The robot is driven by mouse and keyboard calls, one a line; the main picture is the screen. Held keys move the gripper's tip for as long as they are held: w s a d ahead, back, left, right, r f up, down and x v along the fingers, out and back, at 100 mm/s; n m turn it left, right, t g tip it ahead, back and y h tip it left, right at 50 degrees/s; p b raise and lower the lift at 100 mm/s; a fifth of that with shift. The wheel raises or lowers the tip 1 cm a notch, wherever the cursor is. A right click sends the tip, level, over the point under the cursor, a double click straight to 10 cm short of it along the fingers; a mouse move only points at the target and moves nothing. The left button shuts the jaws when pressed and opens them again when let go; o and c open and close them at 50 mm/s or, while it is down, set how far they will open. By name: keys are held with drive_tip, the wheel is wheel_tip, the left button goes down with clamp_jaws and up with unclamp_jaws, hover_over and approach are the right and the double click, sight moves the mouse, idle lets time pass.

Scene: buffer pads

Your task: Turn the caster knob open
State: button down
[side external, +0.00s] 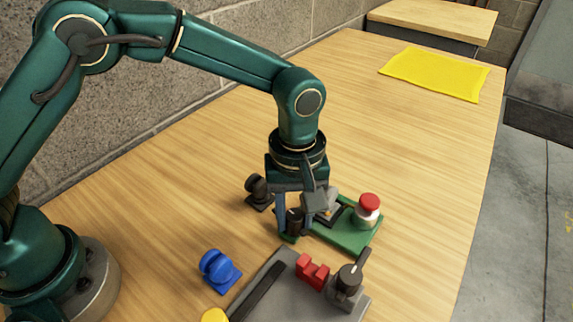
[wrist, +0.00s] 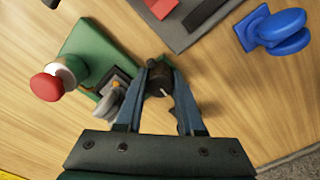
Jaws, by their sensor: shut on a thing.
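A black round knob (wrist: 158,82) with a pale line on its top sits at one end of a green base (wrist: 88,55). It also shows in the side view (side external: 295,222), partly hidden by a finger. My gripper (wrist: 160,72) points down, with its two blue-grey fingers on either side of the knob and shut on it. In the side view my gripper (side external: 293,222) is low over the left end of the green base (side external: 350,238). Which way the pale line counts as open cannot be told.
A red push button (side external: 369,203) and a grey lever part (wrist: 108,97) stand on the same base. A black caster-like piece (side external: 258,190) and a blue one (side external: 218,268) are nearby. A grey plate (side external: 275,300) carries a red block (side external: 312,270). A yellow cloth (side external: 435,73) lies far back.

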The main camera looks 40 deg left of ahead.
sight(295, 215)
drive_tip(key=shift+n, duration=0.5)
idle(3.8)
idle(0.5)
drive_tip(key=c, duration=0.5)
unclamp_jaws()
drive_tip(key=shift+r, duration=2.55)
